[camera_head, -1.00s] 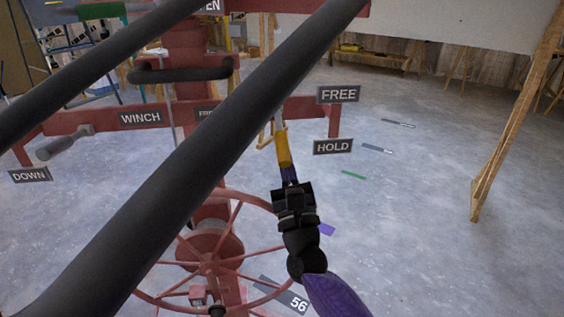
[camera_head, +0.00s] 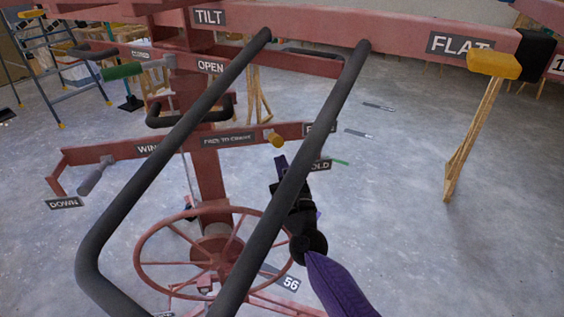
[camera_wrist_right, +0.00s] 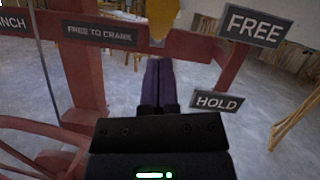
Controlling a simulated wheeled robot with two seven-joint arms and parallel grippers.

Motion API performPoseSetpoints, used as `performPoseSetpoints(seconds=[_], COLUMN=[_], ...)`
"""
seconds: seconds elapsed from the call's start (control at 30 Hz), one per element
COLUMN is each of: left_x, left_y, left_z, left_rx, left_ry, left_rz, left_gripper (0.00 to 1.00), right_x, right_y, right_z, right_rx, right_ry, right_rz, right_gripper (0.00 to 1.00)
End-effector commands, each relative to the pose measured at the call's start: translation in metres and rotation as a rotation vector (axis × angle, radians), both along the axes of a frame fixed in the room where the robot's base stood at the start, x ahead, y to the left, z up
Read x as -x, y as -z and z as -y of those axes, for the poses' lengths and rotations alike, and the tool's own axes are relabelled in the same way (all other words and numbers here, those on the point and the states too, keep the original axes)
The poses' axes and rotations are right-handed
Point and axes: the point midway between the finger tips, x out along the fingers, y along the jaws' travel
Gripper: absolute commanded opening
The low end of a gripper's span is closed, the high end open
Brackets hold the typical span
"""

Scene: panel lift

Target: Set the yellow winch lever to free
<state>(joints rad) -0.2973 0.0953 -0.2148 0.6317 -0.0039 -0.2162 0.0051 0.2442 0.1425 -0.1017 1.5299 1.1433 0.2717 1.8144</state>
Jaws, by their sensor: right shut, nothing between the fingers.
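The yellow winch lever (camera_head: 275,140) is on the red cross beam, left of the FREE and HOLD signs. Its yellow grip shows at the top of the right wrist view (camera_wrist_right: 163,16). The FREE sign (camera_wrist_right: 252,25) is above the HOLD sign (camera_wrist_right: 218,101). In the head view a black bar partly hides both signs. My right gripper (camera_head: 281,163) is shut and empty, just below the grip. In the right wrist view its fingers (camera_wrist_right: 158,63) point at the grip's lower end; I cannot tell whether they touch. My left gripper is not in view.
Black bars (camera_head: 175,150) cross in front of the red frame and my right gripper. A red handwheel (camera_head: 212,248) is below the beam. A grey-handled crank (camera_head: 95,178) is at the left. Another yellow handle (camera_head: 493,65) is by the FLAT sign.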

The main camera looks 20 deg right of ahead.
Motion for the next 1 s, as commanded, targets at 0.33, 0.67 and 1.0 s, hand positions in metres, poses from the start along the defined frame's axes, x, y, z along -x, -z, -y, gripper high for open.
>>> performPoseSetpoints(seconds=[0.33,0.67,1.0], left_x=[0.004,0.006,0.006], left_y=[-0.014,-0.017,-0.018], left_z=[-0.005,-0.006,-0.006], left_rx=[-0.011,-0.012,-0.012], left_ry=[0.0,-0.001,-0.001], left_rz=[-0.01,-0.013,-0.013], left_gripper=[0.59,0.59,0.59], right_x=[-0.002,-0.003,-0.003], right_y=[-0.022,-0.03,-0.033], right_z=[0.0,0.001,0.002], right_rx=[0.0,0.0,0.001], right_ry=[0.001,0.001,0.005], right_rz=[0.001,0.008,0.015], right_gripper=[0.0,0.0,0.0])
